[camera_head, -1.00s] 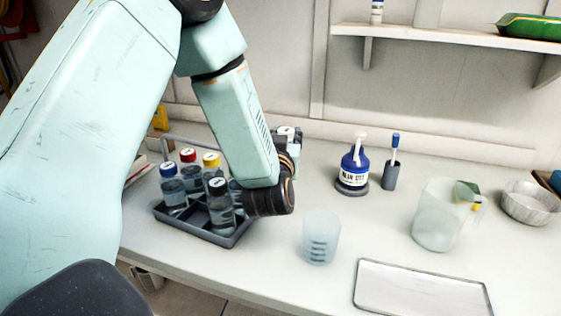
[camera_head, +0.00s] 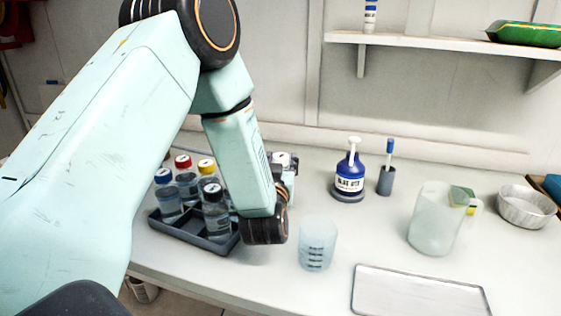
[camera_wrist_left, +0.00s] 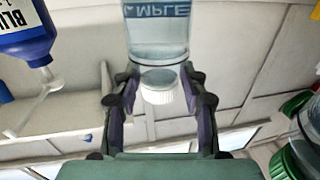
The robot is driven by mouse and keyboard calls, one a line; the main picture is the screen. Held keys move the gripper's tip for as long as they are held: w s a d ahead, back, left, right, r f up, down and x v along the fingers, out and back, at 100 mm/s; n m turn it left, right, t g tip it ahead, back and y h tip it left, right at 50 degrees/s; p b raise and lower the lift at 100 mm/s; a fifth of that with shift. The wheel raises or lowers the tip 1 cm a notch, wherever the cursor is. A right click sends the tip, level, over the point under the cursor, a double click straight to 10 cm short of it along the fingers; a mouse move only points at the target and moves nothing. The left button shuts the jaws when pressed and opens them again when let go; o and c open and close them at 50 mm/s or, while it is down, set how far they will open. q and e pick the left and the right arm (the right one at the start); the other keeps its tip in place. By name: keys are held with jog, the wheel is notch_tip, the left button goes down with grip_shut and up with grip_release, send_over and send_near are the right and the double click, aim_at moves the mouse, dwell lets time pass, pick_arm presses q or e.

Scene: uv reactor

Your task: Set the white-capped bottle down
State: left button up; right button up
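The white-capped bottle (camera_wrist_left: 158,38) shows upside down in the left wrist view, with clear liquid, a blue label band and a ribbed white cap. My left gripper (camera_wrist_left: 160,84) has its two fingers on either side of the cap and neck and appears closed on them. In the head view my left arm hides most of this gripper; a small pale part of the bottle or gripper shows just right of the forearm, above the bench. Whether the bottle's base touches the bench is hidden. My right gripper is not in view.
A grey tray (camera_head: 222,246) with several capped bottles stands left of my wrist. A measuring beaker (camera_head: 317,246) is close on the right. The blue bottle (camera_head: 349,180), pen holder (camera_head: 386,181), pitcher (camera_head: 430,230), bowl (camera_head: 525,208) and flat metal tray (camera_head: 420,293) stand further right.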

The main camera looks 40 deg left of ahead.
pick_arm(q)
jog(key=shift+o, duration=0.9)
jog(key=shift+w, duration=0.2)
jog(key=shift+s, duration=0.1)
